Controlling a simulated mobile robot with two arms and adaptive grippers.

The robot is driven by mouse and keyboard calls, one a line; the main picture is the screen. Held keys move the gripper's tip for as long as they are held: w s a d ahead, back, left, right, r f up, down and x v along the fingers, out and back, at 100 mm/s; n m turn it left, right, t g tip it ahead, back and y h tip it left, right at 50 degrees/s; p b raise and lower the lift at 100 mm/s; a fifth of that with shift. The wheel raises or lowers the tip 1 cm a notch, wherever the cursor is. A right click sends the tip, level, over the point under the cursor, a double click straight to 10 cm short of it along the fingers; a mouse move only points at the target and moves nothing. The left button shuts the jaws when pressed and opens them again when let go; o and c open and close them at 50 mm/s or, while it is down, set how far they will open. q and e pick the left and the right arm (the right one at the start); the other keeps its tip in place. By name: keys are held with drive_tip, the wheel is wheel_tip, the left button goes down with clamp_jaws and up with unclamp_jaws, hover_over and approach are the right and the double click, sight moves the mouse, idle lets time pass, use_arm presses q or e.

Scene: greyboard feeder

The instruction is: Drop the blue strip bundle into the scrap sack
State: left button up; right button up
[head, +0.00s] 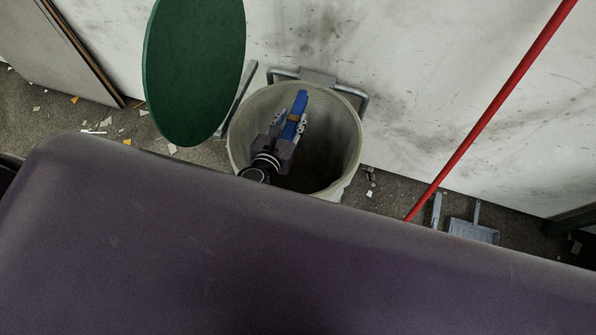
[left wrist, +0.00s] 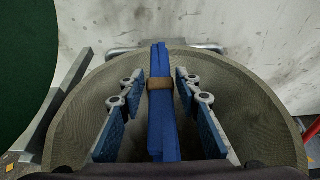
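The blue strip bundle (head: 300,101), with a brown band around it, is between the fingertips of my left gripper (head: 292,123), over the open mouth of the scrap sack (head: 344,140). The sack is a round beige container. In the left wrist view the bundle (left wrist: 162,125) lies lengthwise between the two blue-padded fingers (left wrist: 161,82), which flank it close to the band. The sack's rim and wall (left wrist: 80,115) surround the gripper there. The sack's near side is partly hidden in the head view. My right gripper is not in view.
A green round panel (head: 195,70) stands left of the sack. A metal frame (head: 361,98) is behind the sack, against a stained white wall. Scraps litter the floor at the left.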

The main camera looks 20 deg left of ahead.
use_arm(q)
drive_tip(key=o, duration=0.3)
drive_tip(key=shift+s, duration=0.1)
drive_tip(key=v, duration=1.1)
drive_tip(key=shift+s+r, duration=0.25)
drive_tip(key=shift+s, duration=0.1)
drive_tip(key=shift+s, duration=0.1)
